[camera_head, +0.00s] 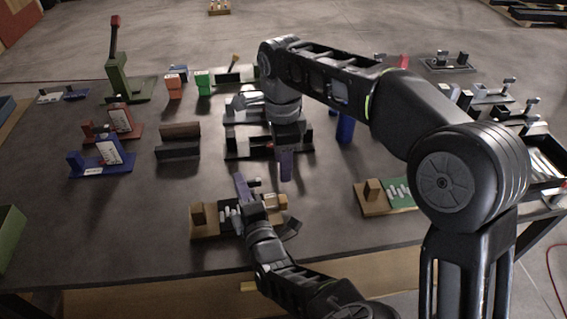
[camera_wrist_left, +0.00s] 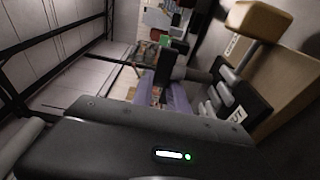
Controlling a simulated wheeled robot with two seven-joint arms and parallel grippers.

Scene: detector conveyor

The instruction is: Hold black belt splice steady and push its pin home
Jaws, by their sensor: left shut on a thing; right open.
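My left gripper, with purple fingers (camera_wrist_left: 163,95), is shut on the splice. My right gripper (camera_head: 286,166) hangs open, pointing down, above and behind the splice, apart from it. I cannot make out the pin clearly.
A similar base with a green splice (camera_head: 402,195) lies to the right. Behind my right gripper stand black fixtures (camera_head: 240,145) and a blue post (camera_head: 346,128). Blue (camera_head: 95,165) and red (camera_head: 118,130) fixtures stand at the left.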

